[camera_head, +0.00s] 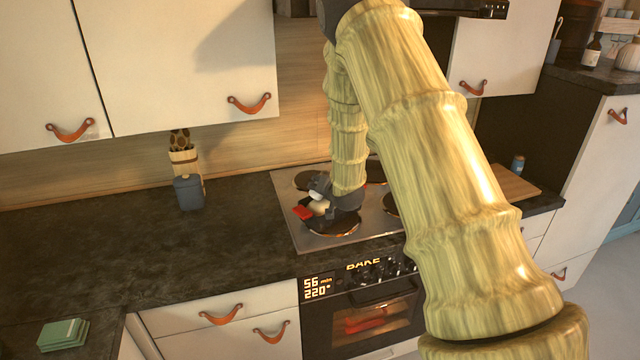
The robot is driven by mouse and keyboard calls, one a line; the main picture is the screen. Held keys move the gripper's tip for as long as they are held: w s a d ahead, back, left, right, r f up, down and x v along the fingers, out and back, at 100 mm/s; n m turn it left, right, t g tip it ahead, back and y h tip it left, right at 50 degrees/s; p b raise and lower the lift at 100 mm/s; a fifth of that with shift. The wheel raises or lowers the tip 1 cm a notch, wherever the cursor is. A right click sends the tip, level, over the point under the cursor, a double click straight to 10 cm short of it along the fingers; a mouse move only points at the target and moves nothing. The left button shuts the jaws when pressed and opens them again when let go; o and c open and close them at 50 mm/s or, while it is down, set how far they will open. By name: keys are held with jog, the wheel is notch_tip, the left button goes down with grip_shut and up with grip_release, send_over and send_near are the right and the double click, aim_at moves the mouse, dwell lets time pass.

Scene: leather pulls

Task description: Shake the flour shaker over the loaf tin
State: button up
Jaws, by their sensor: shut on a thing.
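My gripper (318,202) is low over the hob, at the left front burner. It is shut on a small pale object (319,207), mostly covered by the fingers. This may be the flour shaker, but its shape is too small to tell. A red piece (302,212) shows beside the fingertips; I cannot tell what it belongs to. I cannot make out a loaf tin for certain. A red shape (365,323) shows dimly behind the oven window, and I cannot tell what it is. My arm covers the right part of the hob.
The hob (290,207) has dark burners. A blue-grey canister (188,193) and a wooden holder (183,160) stand at the back of the counter. A small blue jar (517,164) stands near a wooden board (512,184). Green items (62,334) lie front left. The left counter is mostly clear.

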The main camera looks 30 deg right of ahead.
jog(key=shift+d+m+y, duration=0.1)
jog(key=shift+m+y, duration=0.2)
jog(key=shift+m, duration=0.1)
jog(key=shift+f+m+y+p, duration=0.1)
jog(key=shift+m+y+p, duration=0.2)
jog(key=shift+m+p, duration=0.1)
jog(key=shift+w+a+f+m+t+y, duration=0.15)
jog(key=shift+a+m+t+y, duration=0.25)
jog(key=shift+m, duration=0.2)
jog(key=shift+s+a+f+m+t+y, duration=0.15)
jog(key=shift+a+m+t+y, duration=0.1)
jog(key=shift+m+y, duration=0.3)
jog(key=shift+w+a+f+m+t+y+b, duration=0.1)
jog(key=shift+m+t+y+b, duration=0.1)
jog(key=shift+m+y+b, duration=0.3)
jog(key=shift+w+a+f+m+t+y+b, duration=0.15)
jog(key=shift+m+y, duration=0.1)
jog(key=shift+m, duration=0.4)
jog(key=shift+s+r+m, duration=0.1)
jog(key=shift+r+m, duration=0.3)
jog(key=shift+r, duration=0.05)
jog(key=shift+t, duration=0.3)
jog(key=shift+d+r+m+t+y, duration=0.1)
jog(key=shift+r+m+t+y, duration=0.25)
jog(key=shift+m+y, duration=0.2)
jog(key=shift+a, duration=0.2)
